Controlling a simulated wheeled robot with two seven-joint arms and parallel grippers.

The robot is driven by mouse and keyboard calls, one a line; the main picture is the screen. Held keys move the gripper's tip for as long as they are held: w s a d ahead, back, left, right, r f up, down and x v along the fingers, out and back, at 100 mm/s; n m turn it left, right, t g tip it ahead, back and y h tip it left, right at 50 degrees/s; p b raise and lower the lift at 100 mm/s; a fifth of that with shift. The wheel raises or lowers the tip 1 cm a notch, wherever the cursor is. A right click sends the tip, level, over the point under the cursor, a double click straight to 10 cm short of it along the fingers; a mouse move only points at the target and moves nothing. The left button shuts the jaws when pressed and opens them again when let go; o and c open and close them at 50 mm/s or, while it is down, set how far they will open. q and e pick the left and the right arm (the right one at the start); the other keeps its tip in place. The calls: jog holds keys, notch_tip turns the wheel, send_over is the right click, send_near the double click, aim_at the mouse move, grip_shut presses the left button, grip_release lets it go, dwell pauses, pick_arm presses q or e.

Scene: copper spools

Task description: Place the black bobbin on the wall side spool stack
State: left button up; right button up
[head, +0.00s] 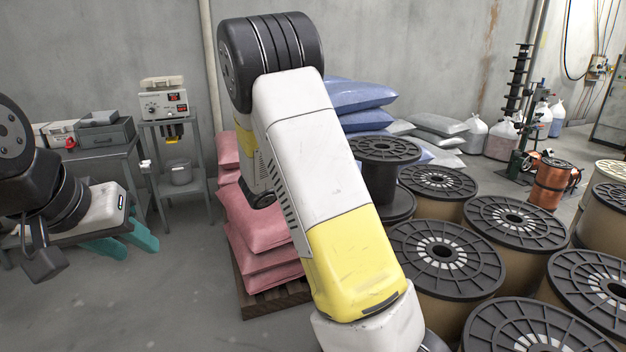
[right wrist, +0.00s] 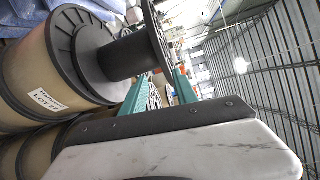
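The black bobbin (head: 386,149) stands upright behind my right arm in the head view, with its core and lower flange partly hidden. In the right wrist view the bobbin (right wrist: 122,57) rests on a tan, black-topped spool (right wrist: 38,84) with a white label. My right gripper (right wrist: 163,75) has its teal fingers apart, near the rim of the bobbin's upper flange; contact cannot be told. It is hidden in the head view. My left gripper (head: 128,243) is open and empty at the left, far from the spools. Which spool stack is wall side is not clear.
Several tan spools with black tops, such as this one (head: 438,182), crowd the right. Pink sacks (head: 262,215) on a pallet (head: 277,298) and blue sacks (head: 360,96) lie beside them. A copper-wound spool (head: 551,183) stands farther right. Floor at left centre is clear.

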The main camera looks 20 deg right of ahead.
jog(key=s+f+m+g+y, duration=0.3)
jog(key=s+m+g+y, duration=0.45)
jog(key=s+m, duration=1.15)
jog(key=s+a+r+m+t+y, duration=0.3)
jog(key=s+a+r+m+y, duration=0.1)
jog(key=a+m, duration=0.3)
jog(key=s+a+r+m+t+y, duration=0.4)
jog(key=a+m, duration=0.4)
jog(key=m, duration=0.4)
jog(key=shift+s+m+y, duration=0.3)
jog(key=shift+s+y, duration=0.5)
jog(key=shift+y, duration=0.45)
